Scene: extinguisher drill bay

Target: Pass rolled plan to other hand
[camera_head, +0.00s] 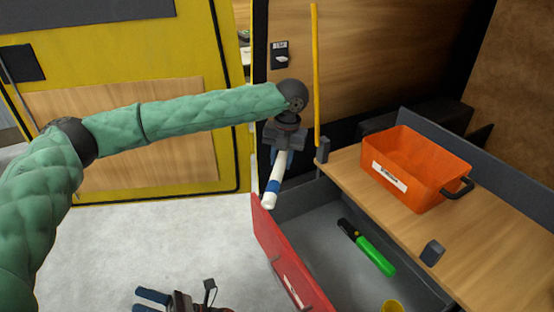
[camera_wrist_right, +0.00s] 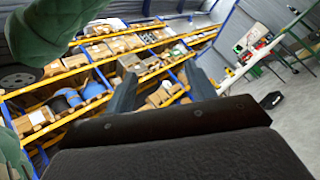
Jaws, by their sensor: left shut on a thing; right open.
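The rolled plan (camera_head: 276,178) is a white roll with a blue band near its lower end. It hangs tilted from my left gripper (camera_head: 281,157), which is shut on its upper part, above the corner of the open drawer in the head view. My right gripper (camera_head: 148,302) is at the bottom edge of the head view, low and left of the roll, well apart from it. Its blue fingers also show spread and empty in the right wrist view (camera_wrist_right: 162,90). I cannot make out the roll in the right wrist view.
An open grey drawer with a red front (camera_head: 285,250) holds a green-handled tool (camera_head: 375,255) and a yellow round item (camera_head: 391,306). An orange bin (camera_head: 415,160) stands on the wooden top (camera_head: 480,225). Shelves with boxes (camera_wrist_right: 75,62) fill the wrist view's background. Pale floor is clear at left.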

